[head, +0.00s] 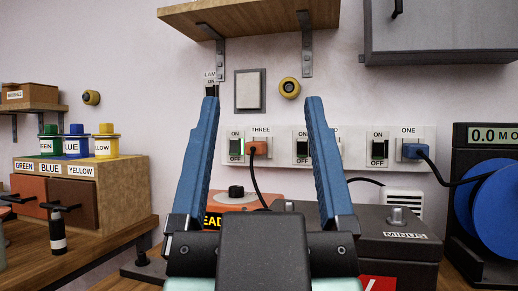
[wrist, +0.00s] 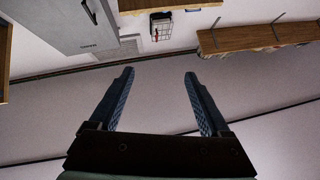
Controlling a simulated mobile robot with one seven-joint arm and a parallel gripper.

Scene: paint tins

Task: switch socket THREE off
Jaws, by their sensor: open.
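Socket THREE (head: 261,130) is on the white wall strip in the head view, left of centre. Its dark rocker switch (head: 236,147) sits between ON above and OFF below; I cannot tell which way it is tipped. An orange plug (head: 258,149) with a black cord is in this socket. My gripper (head: 262,98) is open and empty, its blue fingers spread apart, with socket THREE showing between them. In the wrist view, my gripper (wrist: 158,73) has only bare wall between its fingers, and no socket shows.
Socket ONE (head: 408,131) holds a blue plug (head: 413,151); a middle switch (head: 302,148) sits between, its label partly behind my right finger. A wooden shelf (head: 250,15) overhangs the strip. A grey MINUS box (head: 398,240) and blue reel (head: 493,198) stand right, paint tins (head: 77,142) left.

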